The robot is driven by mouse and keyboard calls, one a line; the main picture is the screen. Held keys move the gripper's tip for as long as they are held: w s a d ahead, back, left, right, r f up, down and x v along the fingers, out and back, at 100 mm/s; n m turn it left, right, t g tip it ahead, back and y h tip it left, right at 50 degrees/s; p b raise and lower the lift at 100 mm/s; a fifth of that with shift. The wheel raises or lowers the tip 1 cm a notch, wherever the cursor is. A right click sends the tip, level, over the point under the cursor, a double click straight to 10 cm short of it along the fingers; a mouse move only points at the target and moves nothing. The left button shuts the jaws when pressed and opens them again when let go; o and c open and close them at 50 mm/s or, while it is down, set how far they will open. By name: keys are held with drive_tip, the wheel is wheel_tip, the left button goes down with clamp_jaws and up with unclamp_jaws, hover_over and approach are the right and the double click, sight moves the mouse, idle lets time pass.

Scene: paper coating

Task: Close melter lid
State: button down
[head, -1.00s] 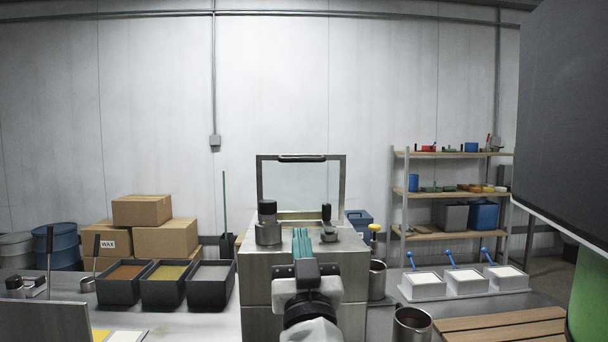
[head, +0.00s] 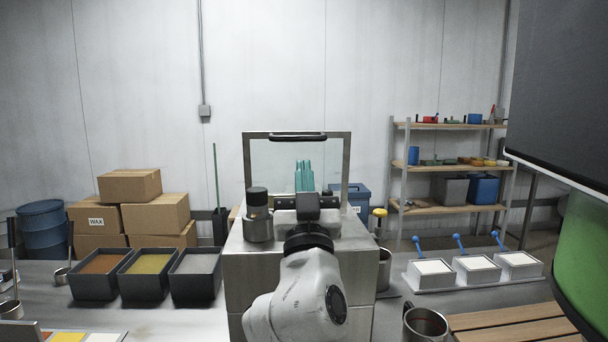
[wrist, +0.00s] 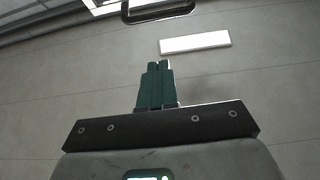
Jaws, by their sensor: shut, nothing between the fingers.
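The melter (head: 290,290) is a grey metal box at the centre of the head view. Its lid (head: 248,165) stands upright, a metal frame around a clear pane, with a dark handle (head: 298,137) along the top edge. In the wrist view the handle (wrist: 158,12) shows at the top edge of the picture, beyond the fingertips. My gripper (head: 305,166) is shut and empty, its teal fingers pointing up in front of the lid pane, below the handle. The fingers also show in the wrist view (wrist: 155,72). My arm hides part of the melter top.
A dark knobbed metal cylinder (head: 258,215) stands on the melter's left top. Three dark bins (head: 149,281) are at left, and white boxes with blue handles (head: 477,268) at right. A metal cup (head: 425,324) and wooden slats (head: 510,325) lie at front right. A dark panel (head: 560,80) hangs upper right.

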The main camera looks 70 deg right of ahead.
sight(301, 147)
drive_tip(key=w+d+r+p, duration=0.2)
drive_tip(key=w+d+r, duration=0.1)
drive_tip(key=d, duration=0.5)
drive_tip(key=shift+r, duration=0.15)
drive_tip(key=shift+w+r+p, duration=0.15)
drive_tip(key=shift+p, duration=0.2)
